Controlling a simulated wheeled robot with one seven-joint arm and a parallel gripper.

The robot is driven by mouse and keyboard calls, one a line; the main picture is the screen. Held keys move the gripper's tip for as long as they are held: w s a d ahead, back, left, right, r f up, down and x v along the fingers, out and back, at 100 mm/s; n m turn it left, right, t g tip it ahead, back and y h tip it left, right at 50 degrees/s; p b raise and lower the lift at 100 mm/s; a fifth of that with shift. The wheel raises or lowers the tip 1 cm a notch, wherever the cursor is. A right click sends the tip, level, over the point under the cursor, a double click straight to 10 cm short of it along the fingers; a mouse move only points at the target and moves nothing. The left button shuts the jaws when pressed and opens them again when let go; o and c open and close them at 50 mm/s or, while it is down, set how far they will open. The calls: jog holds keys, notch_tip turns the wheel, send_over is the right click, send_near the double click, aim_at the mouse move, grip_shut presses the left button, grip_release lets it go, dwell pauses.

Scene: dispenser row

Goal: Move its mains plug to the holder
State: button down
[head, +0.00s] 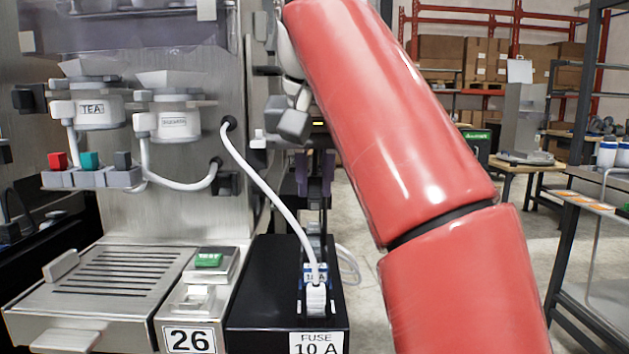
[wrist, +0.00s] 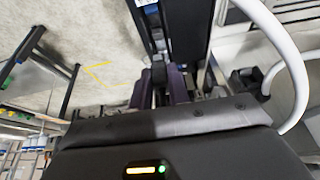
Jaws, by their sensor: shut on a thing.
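A white cable (head: 262,185) runs from the dispenser's steel side down to a white plug-like piece (head: 315,298) with a blue label, upright on a black box (head: 262,270) marked FUSE 10 A. Whether the cable ends there I cannot tell. My gripper (head: 315,178) is behind and above that piece, with purple fingers. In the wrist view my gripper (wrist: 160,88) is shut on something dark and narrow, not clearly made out. A black strip shows beyond the fingers, and the white cable (wrist: 287,55) curves close by at the right. I cannot pick out the holder.
At right is a shelf rack (head: 590,200). Clear floor lies between.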

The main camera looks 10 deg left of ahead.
aim_at(314, 205)
jog(key=shift+w+f, duration=0.1)
jog(key=w+f, duration=0.2)
jog(key=w+a+f, duration=0.1)
jog(key=w+f, duration=0.2)
jog(key=shift+a+f, duration=0.15)
jog(key=shift+f, duration=0.1)
jog(key=shift+w+f+b, duration=0.1)
jog(key=shift+f+b, duration=0.65)
jog(key=shift+f, duration=0.25)
jog(key=shift+f, duration=0.3)
jog(key=shift+f+b, duration=0.3)
jog(key=shift+f, duration=0.1)
jog(key=shift+f, duration=0.45)
dwell(0.8)
jog(key=c, duration=1.1)
grip_release()
jog(key=shift+o, duration=0.2)
